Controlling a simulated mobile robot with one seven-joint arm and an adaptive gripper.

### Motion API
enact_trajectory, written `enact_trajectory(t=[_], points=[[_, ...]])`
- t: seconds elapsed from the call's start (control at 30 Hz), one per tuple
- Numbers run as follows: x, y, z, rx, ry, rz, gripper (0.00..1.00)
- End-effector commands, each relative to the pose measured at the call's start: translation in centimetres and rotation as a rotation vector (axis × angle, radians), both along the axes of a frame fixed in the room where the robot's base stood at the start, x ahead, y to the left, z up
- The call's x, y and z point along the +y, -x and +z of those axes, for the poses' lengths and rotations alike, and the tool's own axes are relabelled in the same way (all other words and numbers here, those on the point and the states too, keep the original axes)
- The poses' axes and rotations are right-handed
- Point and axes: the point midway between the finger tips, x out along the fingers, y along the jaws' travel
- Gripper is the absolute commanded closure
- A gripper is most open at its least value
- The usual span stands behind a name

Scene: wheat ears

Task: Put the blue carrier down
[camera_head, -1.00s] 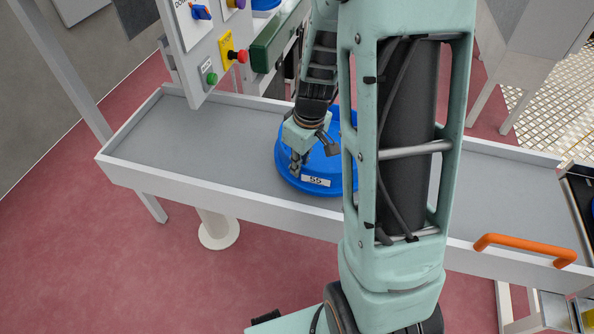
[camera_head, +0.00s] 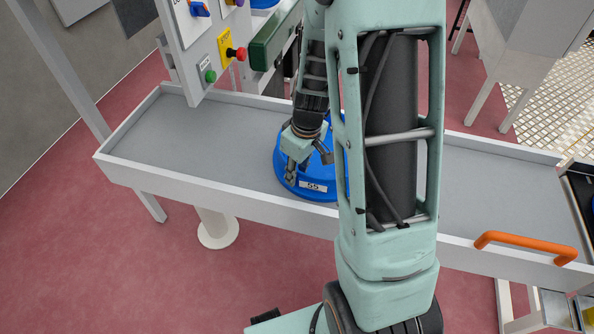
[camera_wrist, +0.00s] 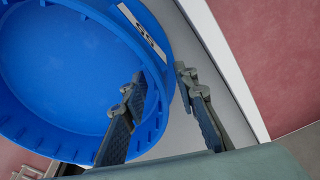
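The blue carrier (camera_head: 286,184) is a round blue tub with a white label reading 55. It appears to rest on the grey tray-like table (camera_head: 210,140), near its front wall; any small gap beneath it cannot be told. My arm hides its right part in the head view. My gripper (camera_head: 297,170) is at its left front side, pointing down. In the wrist view the carrier (camera_wrist: 70,70) fills the upper left. My gripper (camera_wrist: 162,78) is open there, one finger over the inner side of the rim, the other outside with grey surface showing between it and the wall.
A control panel (camera_head: 205,50) with colored buttons stands at the back left. An orange handle (camera_head: 525,246) is on the front right of the table. The table surface left of the carrier is bare. The white table wall (camera_wrist: 225,60) is close to my outer finger.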

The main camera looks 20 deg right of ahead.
Motion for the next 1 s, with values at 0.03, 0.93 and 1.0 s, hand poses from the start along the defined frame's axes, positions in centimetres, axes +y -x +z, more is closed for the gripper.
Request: enact_trajectory(t=[0.03, 0.93, 1.0], points=[[0.0, 0.0, 0.0, 0.0, 0.0, 0.0, 0.73], [-0.7, 1.5, 11.7, -0.001, 0.0, -0.001, 0.73], [-0.8, 1.6, 12.0, -0.001, 0.0, -0.001, 0.73]])
